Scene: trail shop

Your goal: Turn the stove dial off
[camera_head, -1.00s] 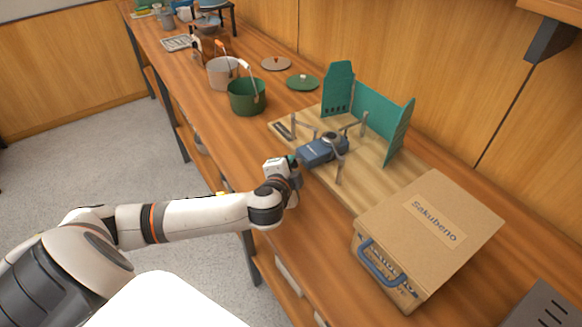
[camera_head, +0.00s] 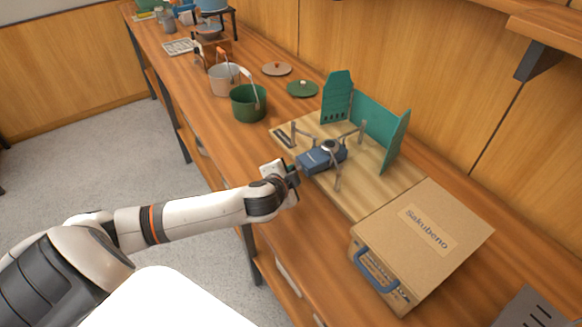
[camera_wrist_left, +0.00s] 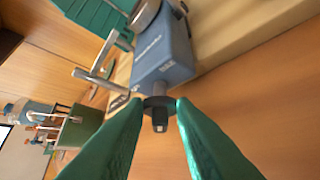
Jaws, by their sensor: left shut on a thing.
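The stove is a small blue camping burner (camera_head: 320,157) with grey legs, standing on a light wooden board. It also shows in the left wrist view as a blue box (camera_wrist_left: 163,50). Its dial (camera_wrist_left: 159,113) is a dark knob on the near end of the blue body. My left gripper (camera_head: 293,170) is at the stove's near-left end. In the left wrist view its green fingers (camera_wrist_left: 159,106) are on either side of the dial, shut on it. The dial's marks are too small to read. My right gripper is in no view.
A green windscreen (camera_head: 365,118) stands behind the stove. A cardboard case (camera_head: 428,235) labelled Sakubeno lies to its right. A green pot (camera_head: 248,103), a grey pot (camera_head: 222,79) and two lids stand up the counter. The counter's front edge is beneath my left arm.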

